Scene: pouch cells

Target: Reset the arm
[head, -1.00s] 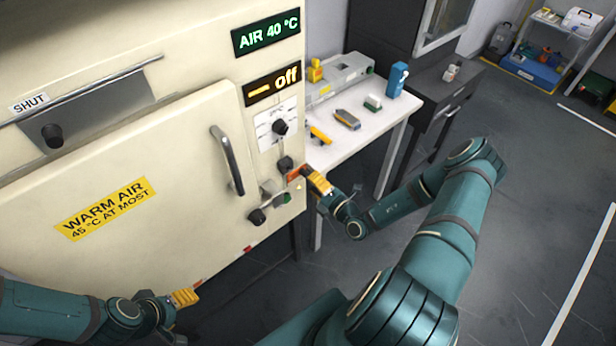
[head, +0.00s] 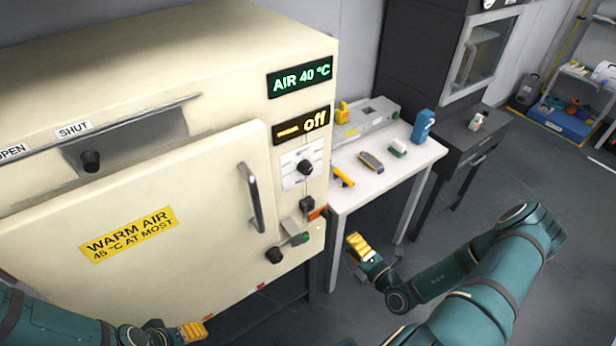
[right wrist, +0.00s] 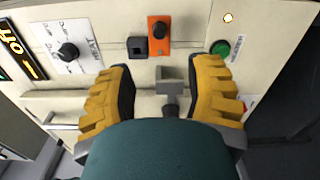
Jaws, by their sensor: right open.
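My right gripper (head: 359,246) is open and empty, in front of and to the right of the cream warm-air cabinet (head: 60,270). In the right wrist view its two yellow fingers (right wrist: 168,95) are spread wide, with a grey latch-like part (right wrist: 172,85) showing between them, apart from both. Beyond them are a black switch (right wrist: 138,47), an orange plate with a black button (right wrist: 159,35) and a green button (right wrist: 221,48). My left gripper (head: 195,331) is at the bottom edge, below the cabinet door, partly cut off; its opening is unclear.
The cabinet door is closed, with a bar handle (head: 251,198). Displays read AIR 40 °C (head: 300,77) and off (head: 302,125). A white table (head: 385,185) to the right holds a blue bottle (head: 423,126) and small tools. The floor (head: 560,200) at right is open.

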